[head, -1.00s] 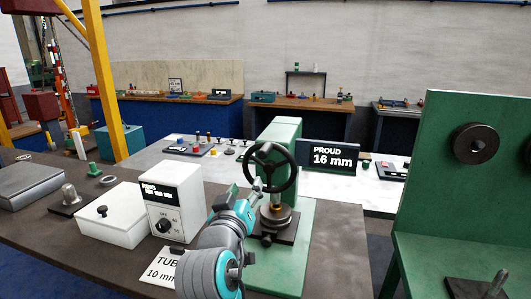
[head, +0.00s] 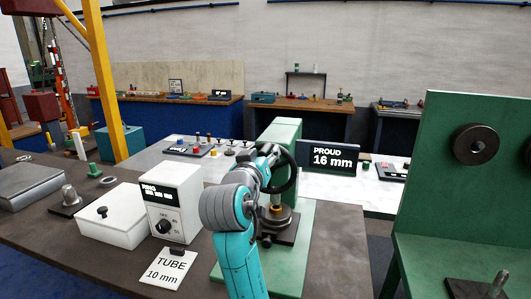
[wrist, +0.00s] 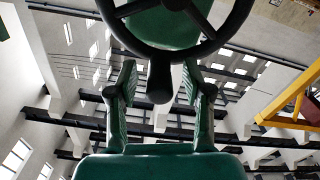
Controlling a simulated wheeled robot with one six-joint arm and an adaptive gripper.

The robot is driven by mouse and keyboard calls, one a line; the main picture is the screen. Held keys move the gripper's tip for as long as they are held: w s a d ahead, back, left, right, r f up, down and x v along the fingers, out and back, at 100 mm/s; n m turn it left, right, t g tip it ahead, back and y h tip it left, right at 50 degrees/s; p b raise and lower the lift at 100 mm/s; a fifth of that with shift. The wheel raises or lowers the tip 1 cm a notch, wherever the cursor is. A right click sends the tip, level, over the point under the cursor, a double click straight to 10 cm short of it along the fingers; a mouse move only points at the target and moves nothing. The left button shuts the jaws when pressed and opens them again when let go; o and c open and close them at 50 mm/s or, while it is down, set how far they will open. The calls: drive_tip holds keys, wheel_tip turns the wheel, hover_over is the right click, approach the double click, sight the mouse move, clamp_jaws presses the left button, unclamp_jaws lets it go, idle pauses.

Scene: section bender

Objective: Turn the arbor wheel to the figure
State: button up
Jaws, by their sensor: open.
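The black arbor wheel (head: 295,172) stands on the green arbor press (head: 284,130), mostly hidden behind my arm in the head view. In the wrist view the wheel rim (wrist: 222,35) and its spokes fill the top. A dark handle knob (wrist: 160,82) hangs from the rim between the two fingers of my gripper (wrist: 159,76). The fingers are apart, one on each side of the knob, with gaps visible on both sides. A dark sign (head: 332,156) behind the press reads "PROUD 16 mm". A white card (head: 168,269) reads "TUBE 10 mm".
A white box with a dial (head: 173,203) stands left of my arm, beside a low white box with a black knob (head: 112,213). A green stand with rollers (head: 450,170) rises at the right. Bare bench shows between press and stand.

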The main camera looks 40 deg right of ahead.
sight(283, 154)
drive_tip(key=shift+x, duration=0.8)
drive_tip(key=shift+c, duration=0.2)
clamp_jaws()
drive_tip(key=shift+s, duration=0.1)
drive_tip(key=shift+s+d+f+m, duration=0.25)
drive_tip(key=shift+s+m, duration=0.25)
drive_tip(key=shift+m, duration=0.65)
drive_tip(key=shift+s+d+f+m, duration=0.2)
drive_tip(key=shift+s+d+m, duration=0.3)
drive_tip(key=shift+m, duration=0.7)
drive_tip(key=shift+s+d+f+m, duration=0.2)
drive_tip(key=shift+s+m, duration=0.35)
drive_tip(key=shift+m, duration=0.6)
